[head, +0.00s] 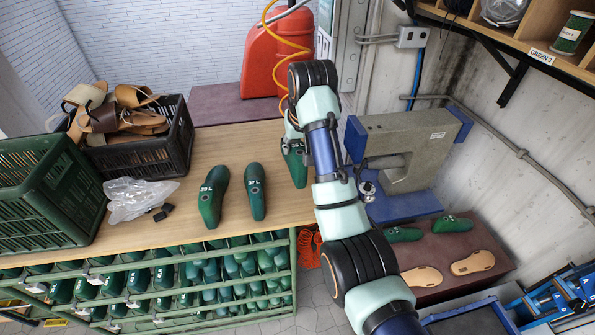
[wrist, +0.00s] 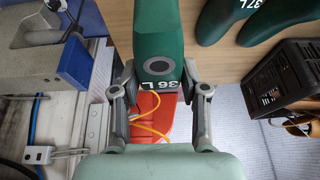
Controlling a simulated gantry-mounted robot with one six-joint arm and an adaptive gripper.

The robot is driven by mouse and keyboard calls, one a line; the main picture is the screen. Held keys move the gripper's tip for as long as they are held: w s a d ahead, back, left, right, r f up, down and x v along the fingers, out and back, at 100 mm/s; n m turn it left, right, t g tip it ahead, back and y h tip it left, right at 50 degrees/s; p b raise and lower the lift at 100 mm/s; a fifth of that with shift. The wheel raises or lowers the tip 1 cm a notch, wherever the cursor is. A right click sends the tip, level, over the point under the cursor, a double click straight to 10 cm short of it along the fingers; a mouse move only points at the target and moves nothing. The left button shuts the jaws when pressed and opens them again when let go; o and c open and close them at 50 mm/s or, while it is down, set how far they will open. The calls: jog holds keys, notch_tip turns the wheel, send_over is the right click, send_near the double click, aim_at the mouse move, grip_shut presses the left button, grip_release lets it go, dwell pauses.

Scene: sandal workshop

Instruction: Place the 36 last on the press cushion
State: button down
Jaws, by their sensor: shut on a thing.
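The 36 last is a green last marked "36 L" in the wrist view (wrist: 160,40). My gripper (wrist: 160,80) is shut on its labelled end, one finger on each side. The grey and blue press (head: 412,150) stands to the right, apart from the last. I cannot make out its cushion clearly; my arm covers part of that area.
On the bench (head: 170,212), the 37 L last (head: 254,190) and another green last (head: 213,195) stand left of my gripper. A black crate of sandals (head: 150,155) and a green crate (head: 38,190) are further left. Soles (head: 472,263) and green lasts lie right of my arm.

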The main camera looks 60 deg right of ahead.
notch_tip(320, 180, up, 9)
jog(key=shift+r, duration=0.1)
